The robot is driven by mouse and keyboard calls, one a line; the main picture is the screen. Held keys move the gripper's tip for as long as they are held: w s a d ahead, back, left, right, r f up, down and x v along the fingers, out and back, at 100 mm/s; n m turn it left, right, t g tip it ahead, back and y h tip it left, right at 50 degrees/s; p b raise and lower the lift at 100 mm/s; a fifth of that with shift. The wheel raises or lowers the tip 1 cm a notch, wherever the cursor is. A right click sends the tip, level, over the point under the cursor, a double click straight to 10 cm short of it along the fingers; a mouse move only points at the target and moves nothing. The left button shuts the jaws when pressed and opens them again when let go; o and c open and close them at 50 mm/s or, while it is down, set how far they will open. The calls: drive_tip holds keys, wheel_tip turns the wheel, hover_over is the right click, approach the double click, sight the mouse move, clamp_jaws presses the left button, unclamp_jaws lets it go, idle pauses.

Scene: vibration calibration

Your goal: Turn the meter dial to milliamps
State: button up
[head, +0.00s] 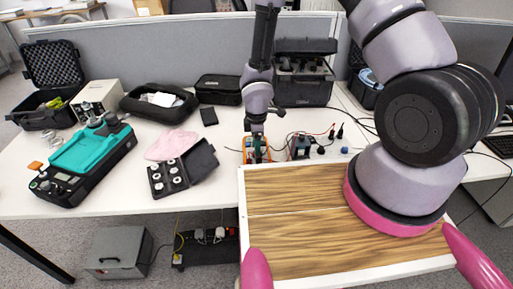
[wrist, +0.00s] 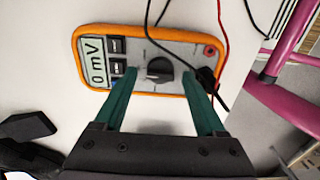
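The fingers are spread wide apart, and I see no contact with the dial. In the head view the meter (head: 265,150) stands out as an orange patch, partly hidden by my gripper (head: 257,150) over it.
Red and black leads (wrist: 222,25) run by the meter. A teal device (head: 90,148) and an open black case with weights (head: 180,172) are to the left. A dark block (head: 300,147) stands close right of the meter. A wooden board (head: 295,215) is in front.

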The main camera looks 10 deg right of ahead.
wheel_tip(320, 180, up, 11)
idle(0.6)
